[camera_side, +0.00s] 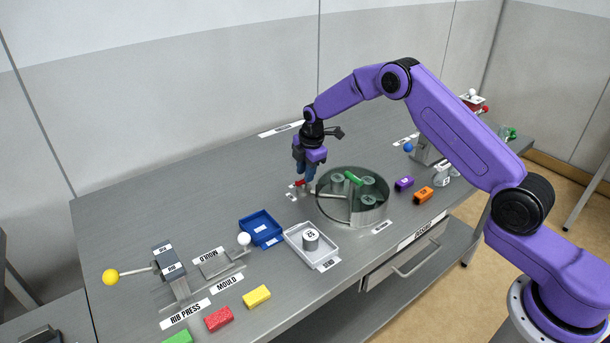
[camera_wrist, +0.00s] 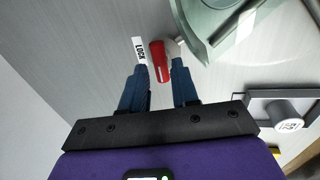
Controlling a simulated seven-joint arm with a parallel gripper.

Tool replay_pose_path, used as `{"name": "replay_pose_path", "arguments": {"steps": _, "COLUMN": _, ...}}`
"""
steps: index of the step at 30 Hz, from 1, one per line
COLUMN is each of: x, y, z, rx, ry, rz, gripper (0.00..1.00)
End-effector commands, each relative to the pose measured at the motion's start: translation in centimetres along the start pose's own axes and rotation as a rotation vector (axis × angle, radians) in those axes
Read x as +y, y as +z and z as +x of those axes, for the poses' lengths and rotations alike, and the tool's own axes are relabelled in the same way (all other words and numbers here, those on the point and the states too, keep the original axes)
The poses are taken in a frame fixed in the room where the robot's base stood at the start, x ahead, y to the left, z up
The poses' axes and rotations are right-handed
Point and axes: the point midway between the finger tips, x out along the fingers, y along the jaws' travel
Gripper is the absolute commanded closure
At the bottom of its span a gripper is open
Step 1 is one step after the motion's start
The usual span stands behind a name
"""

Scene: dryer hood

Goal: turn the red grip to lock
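The red grip (camera_wrist: 159,62) shows in the wrist view just beyond and between my fingertips, with a small gap to each finger. It also shows in the side view (camera_side: 299,183), partly hidden by my fingers, on the left of the round metal hood (camera_side: 352,205). A white LOCK label (camera_wrist: 140,50) lies to the left of the grip in the wrist view. My gripper (camera_wrist: 160,78) has its blue fingers apart and holds nothing. In the side view it points down (camera_side: 304,178) above the grip. I cannot tell whether a finger touches the grip.
The hood's green-tinted top has a green bar (camera_side: 353,178) on it. A grey tray (camera_side: 325,257) with a labelled weight and a blue tray (camera_side: 262,216) stand in front. Purple (camera_side: 404,183) and orange (camera_side: 423,194) blocks lie to the right. The bench behind my gripper is mostly clear.

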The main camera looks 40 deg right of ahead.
Motion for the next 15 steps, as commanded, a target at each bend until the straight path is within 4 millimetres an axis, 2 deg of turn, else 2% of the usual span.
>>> {"name": "replay_pose_path", "arguments": {"steps": 6, "x": 0.0, "y": 0.0, "z": 1.7, "rx": 0.000, "ry": 0.000, "rz": 0.000, "gripper": 0.71}}
{"name": "replay_pose_path", "arguments": {"steps": 15, "x": 0.0, "y": 0.0, "z": 1.9, "rx": 0.000, "ry": 0.000, "rz": 0.000, "gripper": 0.71}}
